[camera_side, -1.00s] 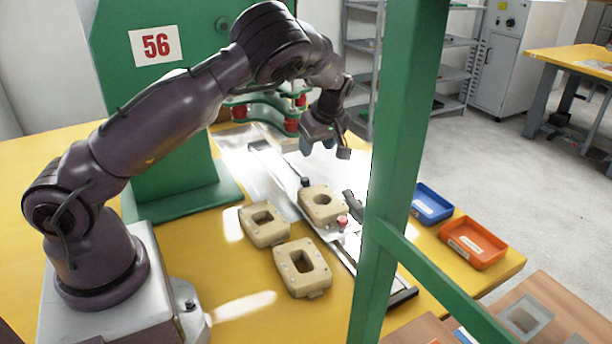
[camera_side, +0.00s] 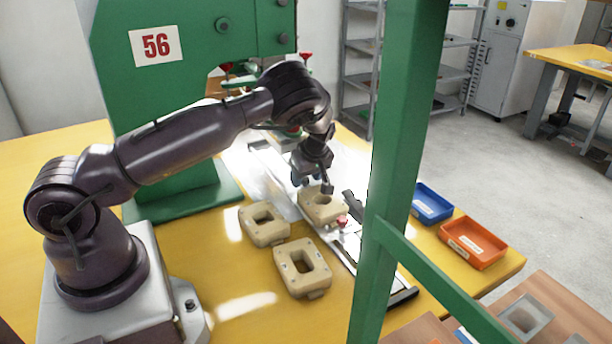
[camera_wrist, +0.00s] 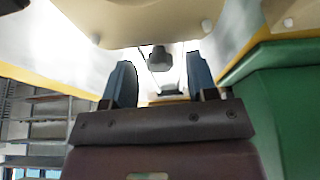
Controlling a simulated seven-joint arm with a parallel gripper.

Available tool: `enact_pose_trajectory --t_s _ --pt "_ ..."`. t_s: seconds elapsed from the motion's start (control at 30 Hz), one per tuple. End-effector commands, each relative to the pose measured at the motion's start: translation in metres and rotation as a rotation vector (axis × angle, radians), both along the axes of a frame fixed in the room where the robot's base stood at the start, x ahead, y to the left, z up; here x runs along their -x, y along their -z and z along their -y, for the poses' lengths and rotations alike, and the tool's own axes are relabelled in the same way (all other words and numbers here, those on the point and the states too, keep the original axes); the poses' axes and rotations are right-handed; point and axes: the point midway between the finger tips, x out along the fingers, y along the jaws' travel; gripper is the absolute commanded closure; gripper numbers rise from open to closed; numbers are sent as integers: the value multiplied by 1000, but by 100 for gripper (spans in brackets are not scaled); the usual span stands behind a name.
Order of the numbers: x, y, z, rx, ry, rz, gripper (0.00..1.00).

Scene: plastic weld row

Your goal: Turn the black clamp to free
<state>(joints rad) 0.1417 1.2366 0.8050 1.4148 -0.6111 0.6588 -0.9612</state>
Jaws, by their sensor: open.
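The black clamp (camera_wrist: 160,58) shows in the wrist view as a dark knob next to the edge of a beige block (camera_wrist: 130,22). My gripper (camera_side: 313,183) is open, with its two blue-grey fingers on either side of the knob in that view and gaps on both sides. I cannot tell whether the fingertips reach down to its height. In the side view my gripper is low over the back of the beige block (camera_side: 322,211) on the plate and hides the black clamp. A red knob (camera_side: 342,221) sits at the block's front right corner.
Two more beige blocks (camera_side: 264,226) (camera_side: 303,268) lie on the yellow table to the left and front. The green press (camera_side: 160,100) stands behind. A green post (camera_side: 394,150) crosses the right. Blue (camera_side: 431,205) and orange (camera_side: 473,244) trays stand at right.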

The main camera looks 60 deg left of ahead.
Motion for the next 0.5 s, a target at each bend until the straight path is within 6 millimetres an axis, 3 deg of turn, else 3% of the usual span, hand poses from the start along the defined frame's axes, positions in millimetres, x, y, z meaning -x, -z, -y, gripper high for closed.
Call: enact_pose_trajectory --t_s 0.07,0.27,0.5 --pt "0 0 0 0 0 0 47" --pt "0 0 0 0 0 0 93" --pt "0 0 0 1 12 0 96"
